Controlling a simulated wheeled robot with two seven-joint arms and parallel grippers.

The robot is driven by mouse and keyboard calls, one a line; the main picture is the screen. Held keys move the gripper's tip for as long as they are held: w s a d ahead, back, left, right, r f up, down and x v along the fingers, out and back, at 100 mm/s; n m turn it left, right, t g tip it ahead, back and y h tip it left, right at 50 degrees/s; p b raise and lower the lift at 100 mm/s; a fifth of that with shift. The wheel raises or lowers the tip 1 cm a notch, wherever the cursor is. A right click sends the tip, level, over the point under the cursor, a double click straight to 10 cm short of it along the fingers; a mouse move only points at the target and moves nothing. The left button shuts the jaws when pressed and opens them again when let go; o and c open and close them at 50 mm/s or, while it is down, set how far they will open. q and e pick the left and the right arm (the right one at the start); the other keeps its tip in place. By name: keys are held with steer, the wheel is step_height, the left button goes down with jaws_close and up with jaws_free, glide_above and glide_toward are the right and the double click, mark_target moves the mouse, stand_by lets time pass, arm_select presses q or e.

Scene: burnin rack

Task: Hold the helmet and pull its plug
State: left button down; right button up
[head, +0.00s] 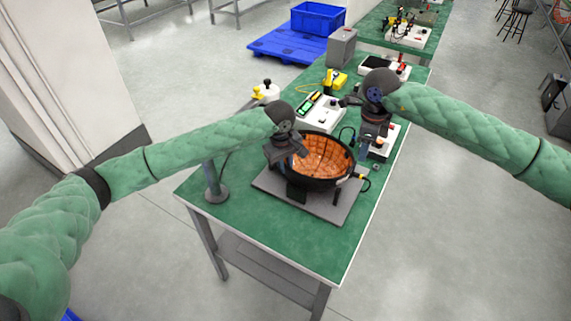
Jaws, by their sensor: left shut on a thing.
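The helmet (325,160) lies open side up, with an orange inside and a black rim, on a grey plate (332,208) on the green table. My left gripper (288,156) is shut on the helmet's left rim. My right gripper (367,146) is just beyond the helmet's right rim and points down; its fingertips are too small and dark to read. A dark cable with a small yellow part (363,177) shows at the helmet's right side. I cannot make out the plug clearly, nor whether my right gripper touches it.
A white device (320,116) and a green-screened meter (307,103) stand behind the helmet. A grey box (341,48) and a yellow item (336,80) are farther back. A round-based stand (217,192) is at the table's left edge. The table's front is clear.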

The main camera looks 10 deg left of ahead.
stand_by(0.3)
steer(key=m+t+y, duration=0.7)
steer(key=m+y, duration=1)
steer(key=m, duration=0.3)
glide_toward(362, 176)
steer(key=shift+w+a+f, duration=0.25)
steer(key=shift+w+a, duration=0.05)
steer(key=shift+a, duration=0.05)
steer(key=shift+x, duration=4.55)
steer(key=shift+s+f, duration=0.1)
steer(key=shift+f, duration=0.05)
